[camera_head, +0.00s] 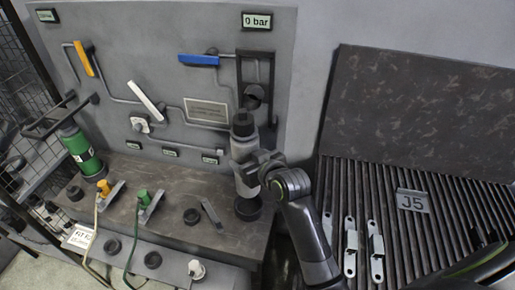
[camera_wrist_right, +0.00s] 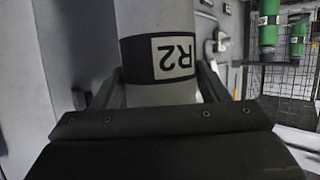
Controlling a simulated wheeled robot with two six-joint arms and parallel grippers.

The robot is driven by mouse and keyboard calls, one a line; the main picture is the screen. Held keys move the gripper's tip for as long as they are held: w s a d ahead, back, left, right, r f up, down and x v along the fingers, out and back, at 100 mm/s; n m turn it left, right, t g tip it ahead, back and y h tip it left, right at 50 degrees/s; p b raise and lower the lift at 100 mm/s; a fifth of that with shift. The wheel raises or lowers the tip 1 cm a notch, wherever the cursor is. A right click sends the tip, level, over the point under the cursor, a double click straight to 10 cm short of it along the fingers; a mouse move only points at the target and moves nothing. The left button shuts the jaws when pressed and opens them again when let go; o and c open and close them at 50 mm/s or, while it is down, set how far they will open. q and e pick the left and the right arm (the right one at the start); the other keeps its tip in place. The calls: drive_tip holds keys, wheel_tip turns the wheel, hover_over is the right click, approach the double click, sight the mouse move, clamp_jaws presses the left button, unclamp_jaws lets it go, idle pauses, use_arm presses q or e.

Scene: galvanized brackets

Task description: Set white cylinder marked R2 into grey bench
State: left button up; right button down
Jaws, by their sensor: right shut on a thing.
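The white cylinder marked R2 (camera_head: 241,148) stands upright at the right end of the grey bench (camera_head: 170,200), with a dark cap on top. My right gripper (camera_head: 250,170) is shut around its body. In the right wrist view, the cylinder (camera_wrist_right: 158,18) sits between the two fingers, and its black band with the R2 label reads upside down. Its lower end is just over or in a black round holder (camera_head: 247,208). I cannot tell whether it is seated there. My left gripper is not in view.
A green cylinder (camera_head: 82,150) stands at the bench's left end. Yellow and green plugs with cables and several black round fittings sit along the bench. Behind is a panel (camera_head: 200,85) with coloured levers. At right, a ribbed surface (camera_head: 425,230) holds metal brackets (camera_head: 376,250) and a J5 plate.

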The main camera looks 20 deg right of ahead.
drive_tip(key=shift+w+d+f+b, duration=0.15)
drive_tip(key=shift+f+b, duration=0.5)
drive_tip(key=shift+f, duration=0.45)
drive_tip(key=shift+w+a+f+b, duration=0.1)
drive_tip(key=shift+w+f+b, duration=0.1)
drive_tip(key=shift+f+b, duration=0.65)
drive_tip(key=shift+w+d+f+b, duration=0.15)
drive_tip(key=shift+f+b, duration=0.3)
drive_tip(key=shift+f, duration=0.85)
drive_tip(key=shift+r, duration=0.15)
drive_tip(key=shift+s+p, duration=0.2)
drive_tip(key=shift+p, duration=0.3)
drive_tip(key=shift+p, duration=0.3)
